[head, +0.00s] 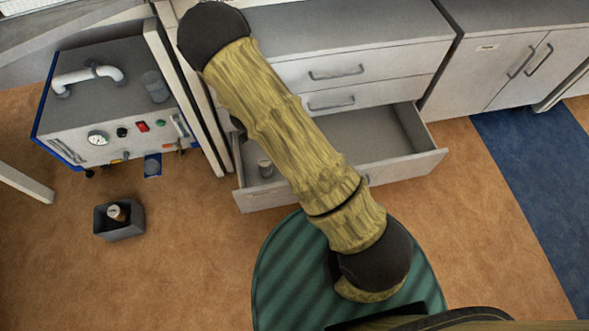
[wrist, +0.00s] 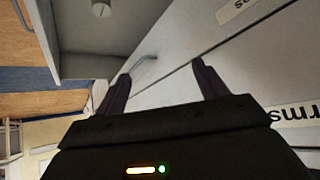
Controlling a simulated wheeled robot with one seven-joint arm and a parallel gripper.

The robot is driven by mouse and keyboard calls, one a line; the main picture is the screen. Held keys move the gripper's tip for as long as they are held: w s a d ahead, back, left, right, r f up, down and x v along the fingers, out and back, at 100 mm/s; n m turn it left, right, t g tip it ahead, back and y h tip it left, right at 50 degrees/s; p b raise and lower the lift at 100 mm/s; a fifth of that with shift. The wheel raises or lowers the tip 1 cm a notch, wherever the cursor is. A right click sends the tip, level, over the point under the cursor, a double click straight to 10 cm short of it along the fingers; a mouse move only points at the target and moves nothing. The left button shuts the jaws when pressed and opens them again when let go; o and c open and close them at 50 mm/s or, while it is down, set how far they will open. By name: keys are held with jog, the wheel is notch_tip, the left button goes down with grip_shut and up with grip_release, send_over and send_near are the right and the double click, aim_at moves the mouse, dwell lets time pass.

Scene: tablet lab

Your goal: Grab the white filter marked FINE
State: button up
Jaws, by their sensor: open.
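No marking FINE can be read in either view. A small pale cylinder (head: 265,168) stands in the left part of the open bottom drawer (head: 405,168). A pale cylinder (wrist: 101,8), probably the same one, is at the top edge of the wrist view. I cannot tell whether it is the filter. My gripper (wrist: 161,72) is open, with nothing visible between its fingers. It is in front of the pale drawer fronts, apart from the cylinder. In the head view my arm hides the gripper and part of the drawer.
A grey machine (head: 82,125) with a gauge and a white pipe stands at left, a grey cup (head: 155,86) on top. A dark open box (head: 122,232) holding a brown item is on the floor. Closed cabinets (head: 510,65) stand right. The floor at right is clear.

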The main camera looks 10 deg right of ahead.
notch_tip(320, 180, down, 17)
jog(key=s+d+m+h+b, duration=0.1)
jog(key=h+b, duration=0.3)
jog(key=b, duration=0.4)
jog(key=shift+s+d+m+t+h+b, duration=0.25)
jog(key=shift+s+m+h+b, duration=0.2)
jog(key=shift+s, duration=0.3)
notch_tip(320, 180, down, 8)
jog(key=b, duration=0.7)
jog(key=shift+w+d+f, duration=0.25)
jog(key=shift+w+d, duration=0.05)
jog(key=shift+d, duration=0.1)
